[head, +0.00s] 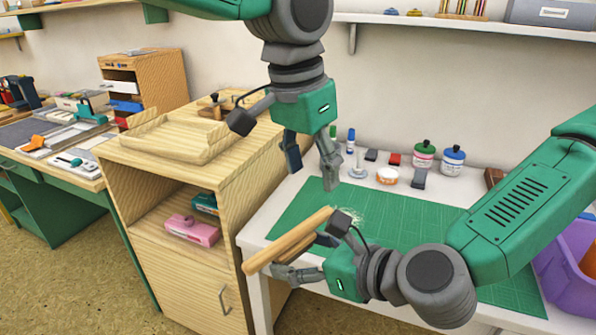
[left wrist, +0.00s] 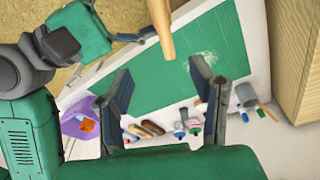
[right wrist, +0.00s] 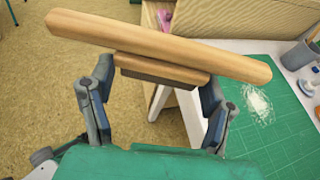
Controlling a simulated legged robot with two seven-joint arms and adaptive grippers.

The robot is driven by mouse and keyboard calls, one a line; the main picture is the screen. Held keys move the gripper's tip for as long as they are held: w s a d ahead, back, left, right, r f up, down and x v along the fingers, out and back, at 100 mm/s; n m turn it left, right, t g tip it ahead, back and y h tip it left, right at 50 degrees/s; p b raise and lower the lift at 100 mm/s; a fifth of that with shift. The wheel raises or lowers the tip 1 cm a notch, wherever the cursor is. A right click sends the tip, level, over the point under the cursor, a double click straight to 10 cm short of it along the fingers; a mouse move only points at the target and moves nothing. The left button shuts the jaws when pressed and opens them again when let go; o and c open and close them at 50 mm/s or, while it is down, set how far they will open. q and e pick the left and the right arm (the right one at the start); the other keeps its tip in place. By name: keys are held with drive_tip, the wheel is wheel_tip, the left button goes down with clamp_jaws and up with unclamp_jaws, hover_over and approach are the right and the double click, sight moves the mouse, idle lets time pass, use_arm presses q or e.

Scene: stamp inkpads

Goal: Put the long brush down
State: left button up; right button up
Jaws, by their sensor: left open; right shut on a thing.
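The long brush (head: 288,242) has a pale wooden handle and a narrower block along its underside. My right gripper (head: 318,248) is shut on the brush, and in the right wrist view the block (right wrist: 160,70) sits between its fingers. The brush is held tilted over the table's left front edge; its height above the table is hard to tell. My left gripper (head: 312,165) is open and empty, above the back left of the green mat. In the left wrist view part of the brush handle (left wrist: 161,25) shows beyond the open fingers.
The green mat (head: 440,218) bears a pale scatter of bits (head: 350,215). Small bottles and jars (head: 424,155) line the table's back. A wooden cabinet (head: 180,150) with a tray on top stands at left. A purple bin (head: 570,270) is at right. The mat's middle is clear.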

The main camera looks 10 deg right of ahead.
sight(298, 231)
use_arm(q)
drive_tip(key=shift+g+y, duration=0.4)
drive_tip(key=shift+y, duration=0.5)
drive_tip(key=f, duration=0.4)
drive_tip(key=s+a+f, duration=0.1)
drive_tip(key=f, duration=0.3)
drive_tip(key=a+f, duration=0.1)
drive_tip(key=f, duration=0.3)
drive_tip(key=shift+s+a, duration=0.1)
drive_tip(key=shift+s, duration=0.05)
clamp_jaws()
drive_tip(key=shift+r, duration=0.1)
use_arm(e)
drive_tip(key=o, duration=1.2)
